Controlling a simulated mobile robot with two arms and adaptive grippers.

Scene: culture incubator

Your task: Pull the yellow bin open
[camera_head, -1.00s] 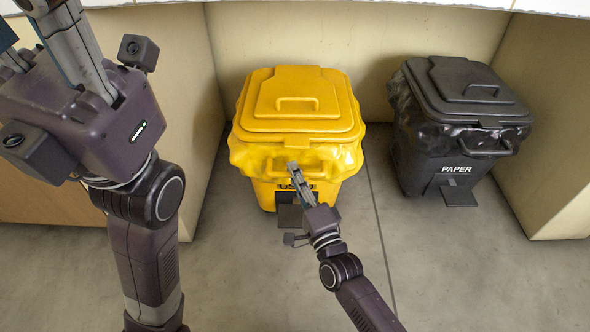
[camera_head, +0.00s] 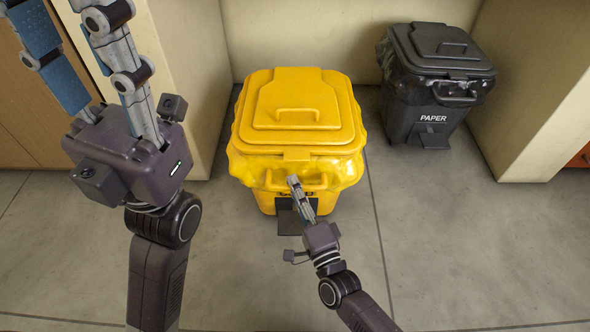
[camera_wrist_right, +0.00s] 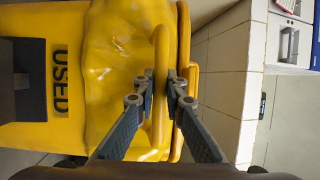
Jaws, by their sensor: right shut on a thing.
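The yellow bin (camera_head: 300,140) stands in the middle of the head view, its lid (camera_head: 330,118) closed, with a small handle on top and a front handle bar (camera_head: 315,184). My right gripper (camera_head: 293,181) reaches the front bar from below. In the right wrist view, the fingers (camera_wrist_right: 165,76) are shut on the yellow handle bar (camera_wrist_right: 160,115), beside the bin's "USED" lettering (camera_wrist_right: 61,80). In the head view the fingers partly hide the bar. My left gripper (camera_head: 70,30) is raised at the upper left, fingers spread and empty, with the tips near the top edge.
A black "PAPER" bin (camera_head: 437,90) stands farther back on the right. Beige panels (camera_head: 185,75) flank the recess behind the bins, and one stands at the right (camera_head: 535,100). The grey floor (camera_head: 440,250) in front and to the right is clear.

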